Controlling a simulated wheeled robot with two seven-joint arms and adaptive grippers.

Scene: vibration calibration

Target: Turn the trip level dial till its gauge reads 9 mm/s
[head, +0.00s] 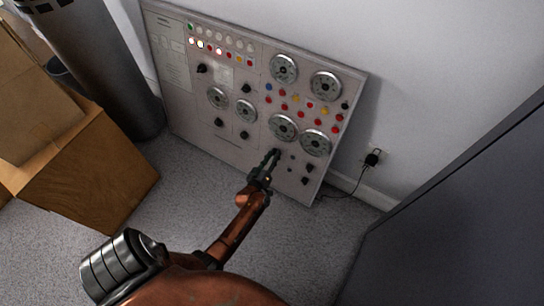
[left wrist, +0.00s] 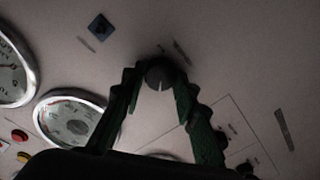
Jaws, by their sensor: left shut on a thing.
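My left gripper (head: 272,158) reaches the lower middle of the upright panel (head: 250,158), just below a round gauge (head: 284,127). In the left wrist view its green fingers (left wrist: 158,82) are closed on a small dark round dial (left wrist: 158,73) with a pale mark. The fingers hide most of that dial in the head view. A white-faced round gauge (left wrist: 72,117) lies left of the fingers in the left wrist view. I cannot read its value or the dial's label. My right gripper is in neither view.
The panel leans against the wall and carries other gauges (head: 325,85), colored buttons (head: 296,97) and dark knobs (head: 202,69). A cardboard box (head: 95,165) stands left, a dark cabinet (head: 470,215) right. A cable runs to a wall plug (head: 373,158).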

